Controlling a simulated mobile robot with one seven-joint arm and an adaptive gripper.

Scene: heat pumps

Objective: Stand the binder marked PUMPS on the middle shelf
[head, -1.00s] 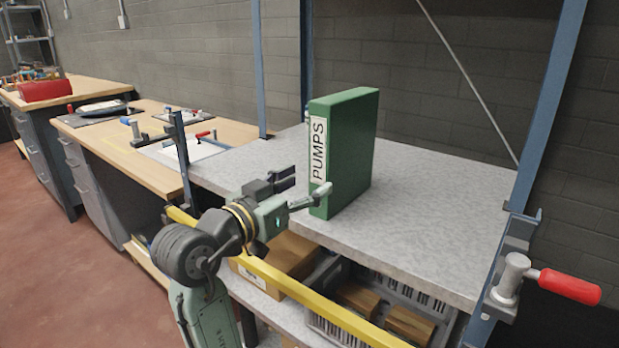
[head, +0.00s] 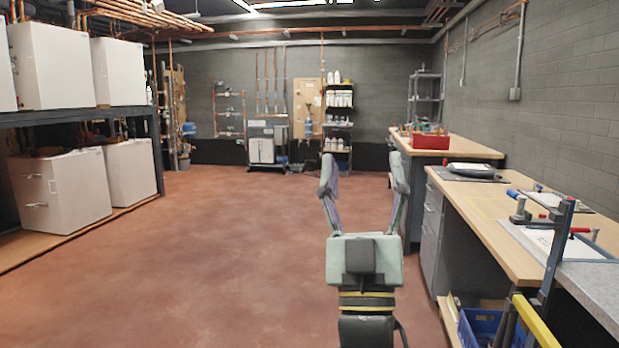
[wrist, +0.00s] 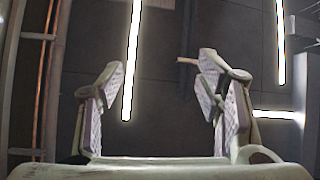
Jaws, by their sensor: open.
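My gripper (head: 362,178) is raised in front of me in the head view, its two fingers pointing up and spread apart with nothing between them. The wrist view also shows the open, empty gripper (wrist: 158,85), with the ceiling behind it. The binder marked PUMPS is in neither view now. A grey speckled shelf (head: 593,293) shows only as a corner at the lower right, with a blue post (head: 556,255) and a yellow bar (head: 535,322) at its edge. The rest of the shelf is out of view.
A workbench (head: 475,212) with clamps and papers runs along the right, with a red box (head: 430,142) on the bench beyond. A blue crate (head: 482,328) sits low at right. White units (head: 60,190) stand on a rack at left. The red floor (head: 200,260) between is clear.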

